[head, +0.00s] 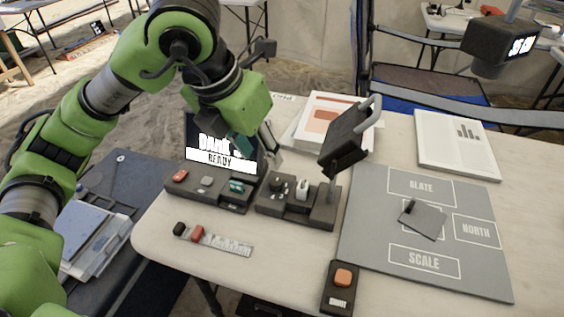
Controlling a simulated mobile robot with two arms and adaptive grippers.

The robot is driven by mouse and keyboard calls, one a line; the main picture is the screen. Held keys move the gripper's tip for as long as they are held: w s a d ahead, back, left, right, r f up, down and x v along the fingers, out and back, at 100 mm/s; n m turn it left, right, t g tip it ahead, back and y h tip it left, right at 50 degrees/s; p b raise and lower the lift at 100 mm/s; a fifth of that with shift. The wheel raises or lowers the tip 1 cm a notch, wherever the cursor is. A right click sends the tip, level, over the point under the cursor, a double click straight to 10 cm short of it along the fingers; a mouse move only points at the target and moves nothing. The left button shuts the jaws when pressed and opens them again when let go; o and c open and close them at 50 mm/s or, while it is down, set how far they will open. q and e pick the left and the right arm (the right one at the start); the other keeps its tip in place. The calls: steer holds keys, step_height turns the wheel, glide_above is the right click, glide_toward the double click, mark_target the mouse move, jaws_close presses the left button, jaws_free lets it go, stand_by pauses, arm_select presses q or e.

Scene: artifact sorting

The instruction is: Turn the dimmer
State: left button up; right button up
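A dark control box (268,208) stands near the middle of the table. It carries a dark knob (277,185), which may be the dimmer, and a white switch (303,188). A lamp with a dark square head (345,140) rises on a post from its right end. My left gripper (256,144) is above and behind the box, pointing down, in front of the screen's right edge. Its fingers look apart with nothing between them, and it appears clear of the knob. My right gripper is not in view.
A ruler strip (222,243) and an orange-button box (341,288) lie in front. A grey mat (375,220) holds a dark flat piece (422,219). Papers (455,145) lie behind.

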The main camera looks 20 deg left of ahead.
mark_target(275, 183)
arm_select(q)
steer(key=x, duration=0.4)
steer(key=b+x, duration=0.1)
steer(key=x, duration=0.4)
steer(key=a+x, duration=0.1)
steer(key=x, duration=0.3)
steer(key=shift+w+f, duration=0.2)
steer(key=shift+w, duration=0.15)
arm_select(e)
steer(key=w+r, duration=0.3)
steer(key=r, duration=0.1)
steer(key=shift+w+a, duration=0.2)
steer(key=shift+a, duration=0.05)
arm_select(q)
steer(key=shift+c, duration=0.4)
jaws_close()
